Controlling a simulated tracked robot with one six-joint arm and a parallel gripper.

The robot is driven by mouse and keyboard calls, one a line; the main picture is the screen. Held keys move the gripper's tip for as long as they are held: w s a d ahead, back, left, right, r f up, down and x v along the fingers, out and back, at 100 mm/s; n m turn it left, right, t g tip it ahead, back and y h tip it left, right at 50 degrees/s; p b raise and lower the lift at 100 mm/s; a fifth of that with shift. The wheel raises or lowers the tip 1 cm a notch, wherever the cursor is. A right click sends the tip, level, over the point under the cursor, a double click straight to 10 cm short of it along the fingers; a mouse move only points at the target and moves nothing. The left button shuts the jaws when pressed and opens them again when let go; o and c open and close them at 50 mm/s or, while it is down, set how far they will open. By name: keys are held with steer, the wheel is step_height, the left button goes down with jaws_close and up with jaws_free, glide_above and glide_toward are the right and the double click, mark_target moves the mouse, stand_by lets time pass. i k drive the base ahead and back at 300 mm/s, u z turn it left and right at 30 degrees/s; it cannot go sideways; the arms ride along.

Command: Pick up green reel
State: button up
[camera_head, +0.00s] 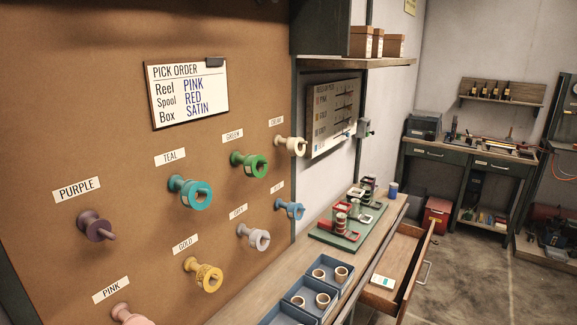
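The green reel (256,166) hangs on a peg on the brown board, below the GREEN label (233,135). Its round flange faces out to the right, and its narrower hub runs back toward the board. It sits between the teal reel (196,194) at lower left and the cream reel (297,146) at upper right. Nothing covers it. My gripper is not in view.
Below right is a bench with blue trays (297,310), a green rack (335,236) and an open drawer (392,262).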

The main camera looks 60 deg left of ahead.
mark_target(251, 168)
steer(key=z, duration=0.1)
steer(key=i, duration=1.95)
steer(key=u, duration=2.65)
